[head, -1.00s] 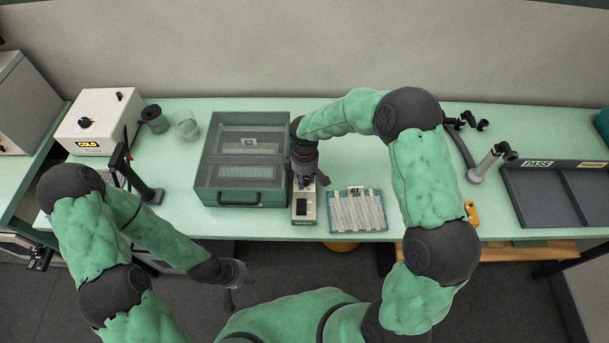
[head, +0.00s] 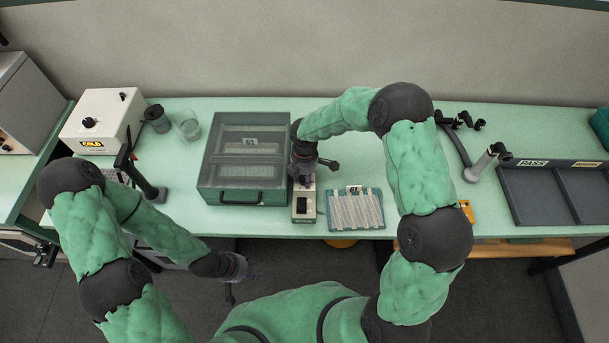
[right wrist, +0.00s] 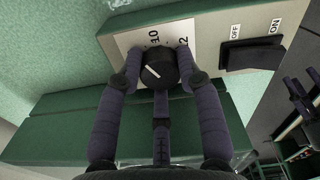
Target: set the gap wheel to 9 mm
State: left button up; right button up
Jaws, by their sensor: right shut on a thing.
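The gap wheel (right wrist: 159,70) is a black round knob with a white pointer line, seen in the right wrist view on a pale panel (right wrist: 205,35). The printed numbers 10 and 12 show beside the wheel; other marks are hidden. My right gripper (right wrist: 158,72) is shut on the wheel, one finger on each side. In the head view, my right gripper (head: 304,168) covers the wheel at the rear of the small pale unit (head: 304,217). My left gripper (head: 234,280) hangs off the table's front; its fingers are unclear.
A black OFF/ON rocker switch (right wrist: 252,54) is on the same panel. A grey PASS tray (head: 535,198) is far right.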

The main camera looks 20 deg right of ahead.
aim_at(304, 177)
dwell(0.5)
jog(key=o, duration=1.1)
jog(key=shift+o, duration=0.2)
notch_tip(304, 177, up, 12)
